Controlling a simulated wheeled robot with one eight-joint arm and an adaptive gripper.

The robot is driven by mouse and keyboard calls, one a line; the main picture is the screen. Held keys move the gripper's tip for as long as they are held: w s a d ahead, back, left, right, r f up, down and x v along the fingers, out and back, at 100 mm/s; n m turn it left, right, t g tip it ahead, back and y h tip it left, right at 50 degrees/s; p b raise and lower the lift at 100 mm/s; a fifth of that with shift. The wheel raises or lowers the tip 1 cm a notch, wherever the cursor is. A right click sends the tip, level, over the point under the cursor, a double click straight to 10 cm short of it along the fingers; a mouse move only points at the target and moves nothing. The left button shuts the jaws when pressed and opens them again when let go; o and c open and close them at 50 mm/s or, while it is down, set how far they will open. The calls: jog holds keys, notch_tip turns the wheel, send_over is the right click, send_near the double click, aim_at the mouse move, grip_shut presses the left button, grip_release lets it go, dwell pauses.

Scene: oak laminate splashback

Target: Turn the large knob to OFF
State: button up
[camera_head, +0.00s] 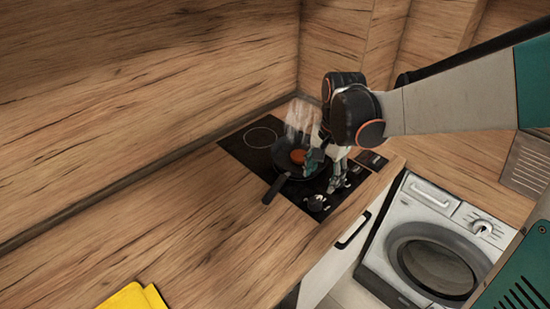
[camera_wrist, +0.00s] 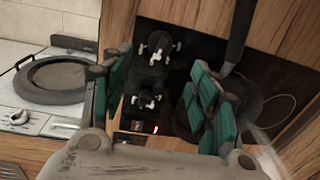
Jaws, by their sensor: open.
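Two dark knobs with pale metal parts sit on the black hob. The upper knob (camera_wrist: 157,47) looks slightly larger in the wrist view and shows in the head view (camera_head: 316,202) at the hob's front edge. The lower knob (camera_wrist: 146,99) is beside a small red light. I cannot read any OFF mark. My gripper (camera_head: 330,172) is over the hob front beside the pan. In the wrist view its green-padded fingers (camera_wrist: 160,88) are spread apart and empty, with the knobs visible between them. Whether they touch a knob is unclear.
A dark steaming pan (camera_head: 284,171) with orange-red contents stands on the hob (camera_head: 240,152) close to my gripper, its handle pointing lower left. A white washing machine (camera_head: 413,215) with its own knob (camera_head: 481,228) is at right. Yellow cloth (camera_head: 130,298) lies on the otherwise clear left counter.

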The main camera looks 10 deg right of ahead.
aim_at(316, 199)
jog(key=f+b, duration=0.1)
jog(key=f, duration=0.2)
jog(key=f+b, duration=0.1)
jog(key=f, duration=0.3)
jog(key=f+b, duration=0.1)
jog(key=f, duration=0.3)
jog(key=shift+w+a, duration=0.2)
jog(key=shift+w, duration=0.1)
jog(key=c, duration=1.1)
